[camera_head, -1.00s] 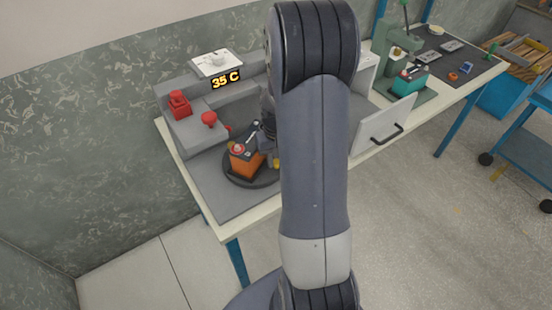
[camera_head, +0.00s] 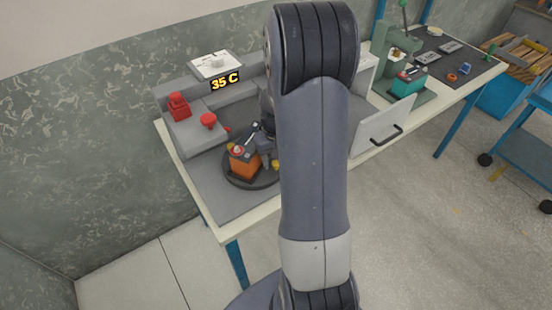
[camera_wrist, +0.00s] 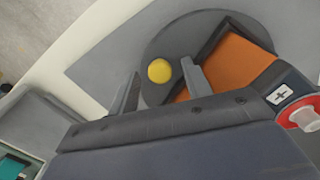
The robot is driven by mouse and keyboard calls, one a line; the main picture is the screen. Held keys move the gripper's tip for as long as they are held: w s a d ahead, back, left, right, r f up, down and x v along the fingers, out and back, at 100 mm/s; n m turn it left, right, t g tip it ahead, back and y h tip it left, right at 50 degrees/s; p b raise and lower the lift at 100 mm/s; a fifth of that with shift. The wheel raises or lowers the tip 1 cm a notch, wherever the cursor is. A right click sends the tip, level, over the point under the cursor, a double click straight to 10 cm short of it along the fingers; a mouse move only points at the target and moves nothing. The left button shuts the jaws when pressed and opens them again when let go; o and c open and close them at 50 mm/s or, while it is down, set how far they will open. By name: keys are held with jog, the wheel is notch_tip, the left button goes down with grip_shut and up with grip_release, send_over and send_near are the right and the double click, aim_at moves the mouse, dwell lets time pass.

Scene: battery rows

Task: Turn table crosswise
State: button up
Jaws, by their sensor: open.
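The dark round turntable (camera_head: 236,181) lies on the grey mat at the near left end of the bench. An orange battery (camera_head: 244,164) with a dark top stands on it; its orange side (camera_wrist: 238,66) also shows in the wrist view. A yellow knob (camera_wrist: 159,70) sits near the turntable's rim beside the battery, and it also shows in the head view (camera_head: 275,164). My gripper (camera_wrist: 160,68) is open, with one finger on either side of the yellow knob in the picture. I cannot tell whether either finger touches it. My arm hides part of the turntable's right side in the head view.
A grey block with a red button (camera_head: 208,120) and a red part (camera_head: 177,105) stands behind the turntable, near a "35 C" display (camera_head: 225,80). A white handled panel (camera_head: 384,128) and a teal battery (camera_head: 408,82) are to the right. The mat's front is clear.

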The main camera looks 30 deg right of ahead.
notch_tip(320, 180, up, 11)
jog(key=shift+f, duration=0.2)
jog(key=shift+c, duration=0.4)
